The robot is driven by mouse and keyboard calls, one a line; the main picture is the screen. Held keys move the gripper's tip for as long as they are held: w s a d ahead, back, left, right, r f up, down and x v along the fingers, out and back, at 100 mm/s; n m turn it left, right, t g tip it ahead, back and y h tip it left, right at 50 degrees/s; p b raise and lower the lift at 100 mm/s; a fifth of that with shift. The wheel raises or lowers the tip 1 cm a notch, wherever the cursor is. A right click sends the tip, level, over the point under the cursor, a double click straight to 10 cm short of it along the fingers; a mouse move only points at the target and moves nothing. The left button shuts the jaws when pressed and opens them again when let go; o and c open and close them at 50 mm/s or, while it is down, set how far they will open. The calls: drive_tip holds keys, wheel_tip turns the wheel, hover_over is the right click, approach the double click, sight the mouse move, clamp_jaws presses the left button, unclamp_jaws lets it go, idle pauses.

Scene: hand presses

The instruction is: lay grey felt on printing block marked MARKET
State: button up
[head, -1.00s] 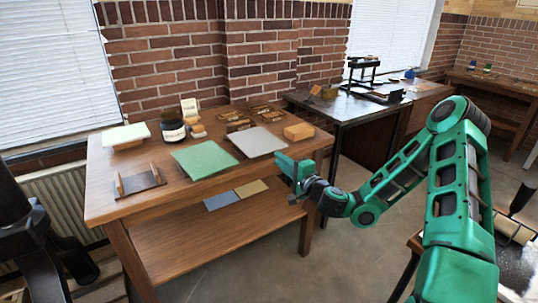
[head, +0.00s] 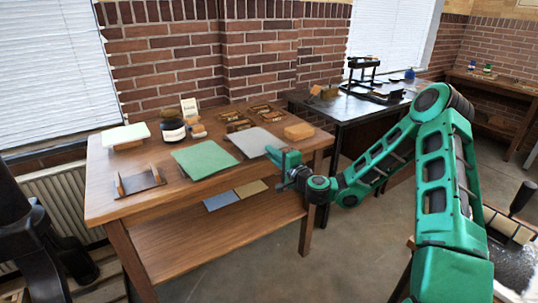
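A grey sheet (head: 255,141), which looks like the grey felt, lies flat on the wooden table's top, right of the middle. Several small brown blocks (head: 238,125) lie behind it; any lettering is too small to read, so I cannot tell which is marked MARKET. My gripper (head: 275,169) is just off the table's front right edge, close to the grey sheet's right front corner. Its fingers look spread apart, with nothing visible between them.
On the wooden table (head: 112,199) are a green sheet (head: 204,159), a dark jar (head: 173,131), a brown rack (head: 138,183), a pale slab (head: 125,134) and a tan block (head: 299,132). A dark table (head: 345,108) with a press stands behind right.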

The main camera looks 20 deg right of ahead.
clamp_jaws()
wheel_tip(320, 180, up, 3)
idle(0.3)
drive_tip(key=s+d+r, duration=0.2)
drive_tip(key=s+r, duration=0.1)
drive_tip(key=s, duration=0.3)
drive_tip(key=shift+s, duration=0.35)
idle(0.6)
drive_tip(key=w+d+f+m+h, duration=0.2)
drive_tip(key=w+d+m+h, duration=0.1)
drive_tip(key=w+d+h, duration=0.1)
drive_tip(key=shift+w+d+f+m+t+h, duration=0.2)
drive_tip(key=shift+w+f+m+t+h, duration=0.15)
drive_tip(key=shift+w+h, duration=0.6)
